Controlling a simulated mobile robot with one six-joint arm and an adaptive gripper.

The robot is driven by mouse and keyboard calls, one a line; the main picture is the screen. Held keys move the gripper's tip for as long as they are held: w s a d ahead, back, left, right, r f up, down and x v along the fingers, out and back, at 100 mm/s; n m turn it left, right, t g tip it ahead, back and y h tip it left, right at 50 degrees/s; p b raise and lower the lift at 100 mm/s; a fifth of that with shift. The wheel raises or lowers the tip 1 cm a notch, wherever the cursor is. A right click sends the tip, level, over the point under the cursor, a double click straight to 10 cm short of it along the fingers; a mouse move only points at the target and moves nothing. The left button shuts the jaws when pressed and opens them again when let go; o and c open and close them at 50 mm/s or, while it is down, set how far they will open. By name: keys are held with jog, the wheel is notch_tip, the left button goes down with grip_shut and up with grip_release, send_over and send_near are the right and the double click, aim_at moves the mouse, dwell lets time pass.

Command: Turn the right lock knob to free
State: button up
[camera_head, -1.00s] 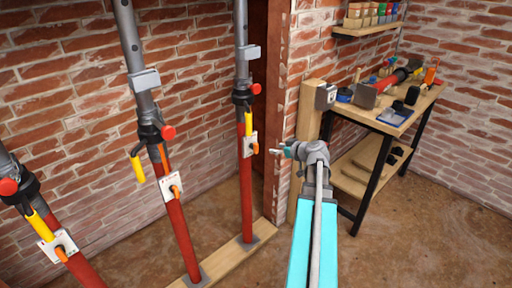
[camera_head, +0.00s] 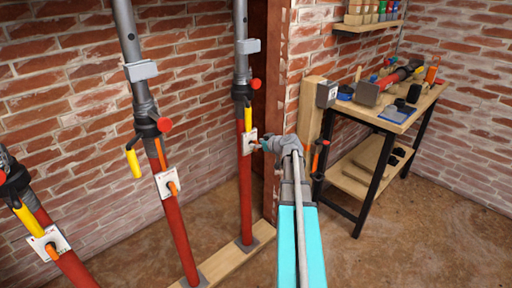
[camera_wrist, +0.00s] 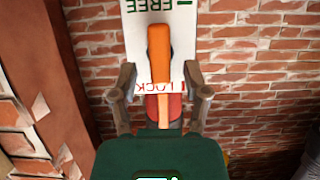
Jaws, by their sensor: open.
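The right prop (camera_head: 246,190) is a red post with a grey upper tube, a yellow handle (camera_head: 248,120) and a white lock plate (camera_head: 247,147). In the wrist view the lock plate (camera_wrist: 183,45) reads FREE at the top and LOCK at the lower edge. Its orange lock knob (camera_wrist: 159,55) stands nearly upright in that view, across the plate. My gripper (camera_head: 262,144) is at the right side of this plate. In the wrist view my gripper (camera_wrist: 160,85) is open, one finger on each side of the knob's lower part. I cannot tell whether either finger touches it.
Two more red props stand to the left, the middle one (camera_head: 177,230) and the left one (camera_head: 72,270), each with a plate and orange knob. A wooden post (camera_head: 309,115) with a grey box and a workbench (camera_head: 400,120) with tools stand right. Brick walls surround them.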

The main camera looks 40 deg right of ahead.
jog(key=shift+x, duration=0.8)
grip_shut()
